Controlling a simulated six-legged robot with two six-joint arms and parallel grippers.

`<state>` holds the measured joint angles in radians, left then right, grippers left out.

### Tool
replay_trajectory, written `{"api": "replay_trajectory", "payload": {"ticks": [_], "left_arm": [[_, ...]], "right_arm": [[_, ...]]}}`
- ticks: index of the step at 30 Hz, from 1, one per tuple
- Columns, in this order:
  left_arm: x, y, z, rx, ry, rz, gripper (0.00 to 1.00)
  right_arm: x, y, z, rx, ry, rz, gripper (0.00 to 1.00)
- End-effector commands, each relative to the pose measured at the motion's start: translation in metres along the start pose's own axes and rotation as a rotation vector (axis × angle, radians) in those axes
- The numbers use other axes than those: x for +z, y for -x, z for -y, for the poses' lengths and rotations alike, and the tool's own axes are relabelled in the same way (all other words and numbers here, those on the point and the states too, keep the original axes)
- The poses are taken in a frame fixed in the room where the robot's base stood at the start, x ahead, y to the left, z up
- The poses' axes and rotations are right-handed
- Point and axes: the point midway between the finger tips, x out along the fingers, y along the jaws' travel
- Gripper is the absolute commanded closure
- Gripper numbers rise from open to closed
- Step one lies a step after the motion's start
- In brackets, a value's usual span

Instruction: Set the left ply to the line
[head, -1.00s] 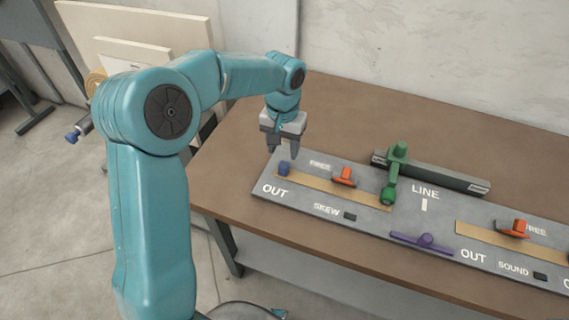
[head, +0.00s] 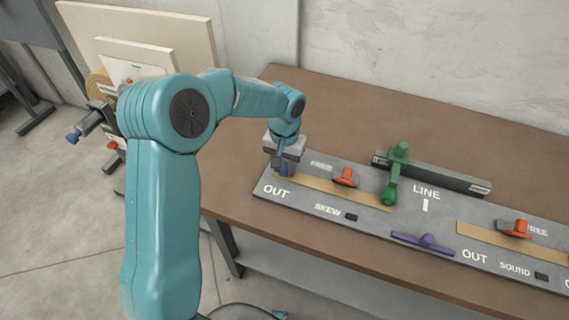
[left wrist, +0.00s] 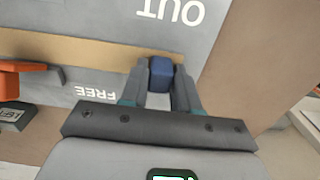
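The left ply is a tan strip (head: 325,188) on the grey panel, beside the words OUT and FREE. A small blue block (head: 286,170) stands at its left end; it also shows in the left wrist view (left wrist: 160,72). My left gripper (head: 281,166) is down over this block. In the left wrist view its fingers (left wrist: 161,80) lie close against both sides of the block, with no clear gap. The line is a short white mark (head: 425,205) under the word LINE, well to the right of the tan strip's right end. My right gripper is not in view.
An orange knob (head: 346,176) sits beside the left strip. A green lever (head: 392,180) stands at the strip's right end, before a dark rail (head: 450,178). A purple handle (head: 425,241) is at the front edge. A second tan strip (head: 480,237) with an orange knob (head: 517,228) lies right.

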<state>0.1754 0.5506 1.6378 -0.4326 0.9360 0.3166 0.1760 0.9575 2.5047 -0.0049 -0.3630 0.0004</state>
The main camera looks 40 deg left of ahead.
Motion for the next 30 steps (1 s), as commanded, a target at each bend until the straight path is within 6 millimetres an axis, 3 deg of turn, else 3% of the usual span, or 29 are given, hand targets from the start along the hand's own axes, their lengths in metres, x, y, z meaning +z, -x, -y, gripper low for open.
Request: {"api": "replay_trajectory", "payload": {"ticks": [4, 13, 25, 26, 27, 30], "left_arm": [[-0.001, -0.001, -0.012, 0.001, -0.004, 0.0, 1.0], [-0.001, 0.0, -0.075, 0.001, -0.005, -0.001, 1.0], [-0.001, 0.001, -0.086, 0.004, 0.0, -0.003, 1.0], [-0.001, 0.001, -0.086, 0.005, 0.0, -0.004, 0.6], [-0.001, 0.001, -0.086, 0.005, 0.0, -0.003, 0.49], [0.0, 0.001, -0.086, 0.003, 0.0, -0.002, 0.49]], "right_arm": [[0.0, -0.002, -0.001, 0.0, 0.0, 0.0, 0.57], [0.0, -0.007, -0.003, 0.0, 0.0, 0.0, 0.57], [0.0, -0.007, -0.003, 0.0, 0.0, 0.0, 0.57], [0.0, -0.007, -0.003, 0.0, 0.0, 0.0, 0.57], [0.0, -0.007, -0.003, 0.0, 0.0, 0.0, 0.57], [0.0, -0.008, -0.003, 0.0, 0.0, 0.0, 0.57]]}}
